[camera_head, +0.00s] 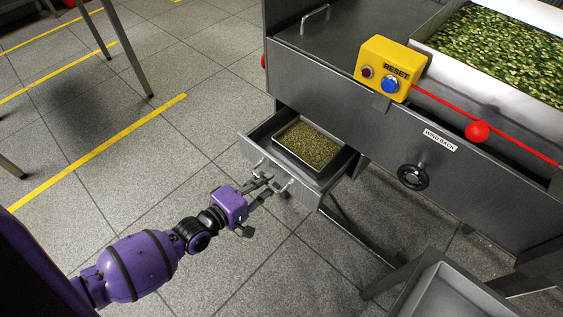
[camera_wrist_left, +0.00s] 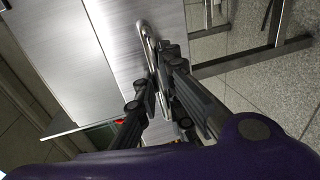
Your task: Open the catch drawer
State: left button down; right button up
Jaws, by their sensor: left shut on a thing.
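The catch drawer (camera_head: 251,155) is a grey metal drawer under the machine's left end, and in the head view it stands pulled out. Inside it is a tray (camera_head: 337,163) of small green-brown bits. My left gripper (camera_head: 268,184) is at the drawer front, shut on the bar handle (camera_head: 286,188). In the left wrist view the fingers (camera_wrist_left: 160,85) close around the handle (camera_wrist_left: 147,40), which runs along the drawer's metal front (camera_wrist_left: 120,25). The fingers hide part of the handle. My right gripper is in neither view.
Above the drawer are a yellow reset box (camera_head: 390,68), a red cord with a red ball (camera_head: 477,131), and a black handwheel (camera_head: 413,176). A grey metal bin (camera_head: 440,290) stands at lower right. The tiled floor (camera_head: 200,140) left of the drawer is clear.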

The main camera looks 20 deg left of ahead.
pick_arm(q)
jog(key=f+v, duration=0.1)
jog(key=v, duration=0.7)
jog(key=shift+s+f+p, duration=0.2)
jog(key=shift+f+p, duration=0.05)
jog(key=shift+p, duration=0.1)
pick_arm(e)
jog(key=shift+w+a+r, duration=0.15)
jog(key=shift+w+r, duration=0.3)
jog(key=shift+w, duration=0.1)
pick_arm(q)
jog(key=shift+a, duration=0.1)
jog(key=c, duration=1.8)
grip_release()
jog(key=shift+c, duration=0.2)
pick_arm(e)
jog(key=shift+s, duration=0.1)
pick_arm(q)
jog(key=v, duration=1.2)
